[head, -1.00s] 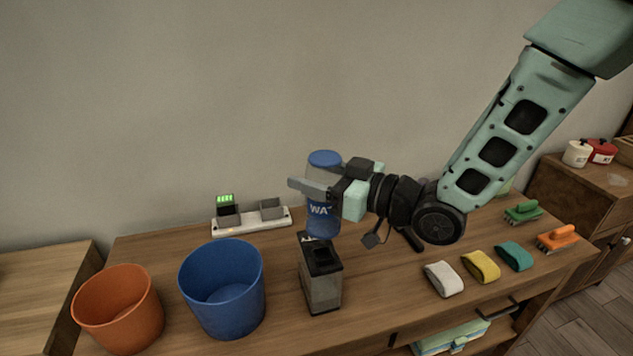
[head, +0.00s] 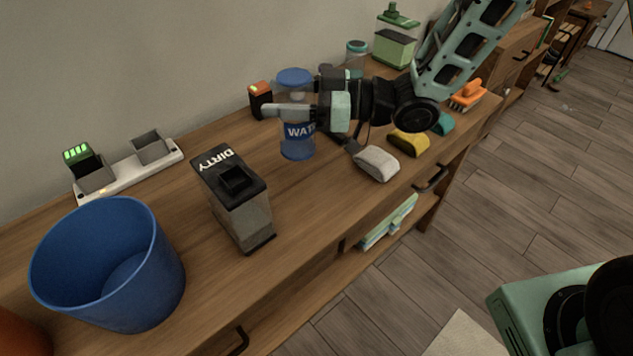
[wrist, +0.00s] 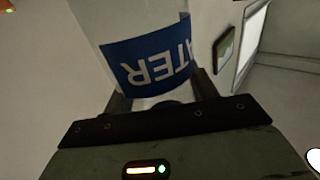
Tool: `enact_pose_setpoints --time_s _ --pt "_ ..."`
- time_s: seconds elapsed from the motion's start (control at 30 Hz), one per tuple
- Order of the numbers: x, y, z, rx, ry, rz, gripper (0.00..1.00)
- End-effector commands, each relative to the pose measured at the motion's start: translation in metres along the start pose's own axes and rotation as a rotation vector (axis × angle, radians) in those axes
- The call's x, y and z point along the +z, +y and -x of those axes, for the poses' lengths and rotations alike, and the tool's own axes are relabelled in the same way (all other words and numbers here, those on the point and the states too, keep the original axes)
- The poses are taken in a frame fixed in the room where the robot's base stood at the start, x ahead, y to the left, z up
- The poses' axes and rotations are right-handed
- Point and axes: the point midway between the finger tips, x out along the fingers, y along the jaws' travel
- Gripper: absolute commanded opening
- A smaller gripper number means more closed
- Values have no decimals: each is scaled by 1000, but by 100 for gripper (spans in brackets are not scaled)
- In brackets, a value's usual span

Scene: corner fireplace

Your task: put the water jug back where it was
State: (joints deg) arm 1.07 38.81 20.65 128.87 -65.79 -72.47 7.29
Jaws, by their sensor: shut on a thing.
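The water jug (head: 297,142) is a clear bluish cylinder with a blue lid and a blue label with white letters. My gripper (head: 285,111) is shut on the jug around its upper body, and the jug is upright. In the head view it appears over the wooden bench, behind and right of the dirty-water box; I cannot tell whether its base touches the top. In the wrist view the jug's label (wrist: 150,62) fills the space between the fingers, upside down.
The grey box marked DIRTY (head: 240,205) stands left of the jug, with a blue bin (head: 110,270) and a white charger (head: 130,172) further left. A small dark box with an orange top (head: 260,100) stands behind.

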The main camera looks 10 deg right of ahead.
Motion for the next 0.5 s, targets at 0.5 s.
enact_pose_setpoints --time_s 0.5 --pt "69 -1 1 -14 -2 -2 29"
